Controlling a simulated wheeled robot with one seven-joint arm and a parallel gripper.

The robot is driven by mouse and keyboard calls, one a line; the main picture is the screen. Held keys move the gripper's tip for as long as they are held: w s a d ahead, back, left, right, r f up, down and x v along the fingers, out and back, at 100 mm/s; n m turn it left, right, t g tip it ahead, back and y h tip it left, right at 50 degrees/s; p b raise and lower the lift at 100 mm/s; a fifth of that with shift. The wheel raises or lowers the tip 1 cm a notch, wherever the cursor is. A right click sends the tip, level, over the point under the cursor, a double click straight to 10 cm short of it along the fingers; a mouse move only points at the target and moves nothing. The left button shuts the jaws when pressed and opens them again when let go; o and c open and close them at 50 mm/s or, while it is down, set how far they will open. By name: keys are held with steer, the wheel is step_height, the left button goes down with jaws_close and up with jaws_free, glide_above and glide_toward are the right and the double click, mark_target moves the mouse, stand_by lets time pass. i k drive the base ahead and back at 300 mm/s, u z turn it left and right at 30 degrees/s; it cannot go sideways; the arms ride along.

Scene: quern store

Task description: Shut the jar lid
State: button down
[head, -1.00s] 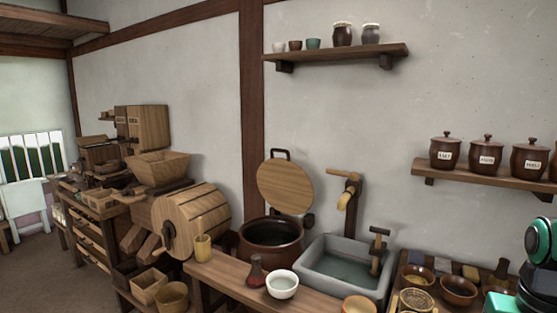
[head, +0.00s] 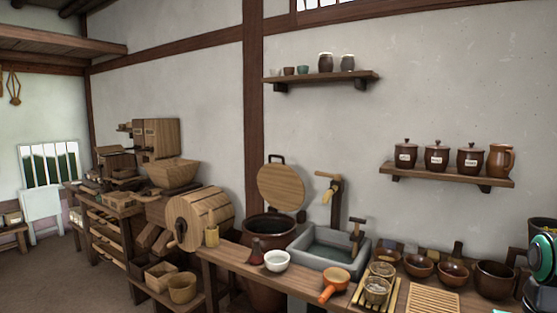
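The large dark brown jar (head: 268,239) stands behind the bench, left of the stone sink, in the head view. Its round wooden lid (head: 281,187) stands upright at the back of the jar's mouth, so the jar is open. A dark handle (head: 276,158) shows at the lid's top edge. The lower part of the jar is partly hidden by the bench. Only a green and black part of my arm shows at the right edge, well away from the jar. My gripper's fingers are not in view.
A grey sink (head: 330,255) with a wooden tap (head: 334,190) stands right of the jar. A wooden barrel (head: 200,216) is at its left. On the bench in front are a white bowl (head: 276,261) and an orange ladle (head: 335,284). Lidded small jars (head: 436,156) stand on a shelf.

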mark_target(280, 186)
steer(key=z, duration=0.15)
steer(key=k, duration=0.25)
steer(key=u, duration=1)
steer(key=i, duration=1.2)
steer(key=u, duration=0.3)
steer(key=i, duration=1.2)
steer(key=z, duration=0.8)
steer(key=i, duration=0.7)
steer(key=z, duration=0.45)
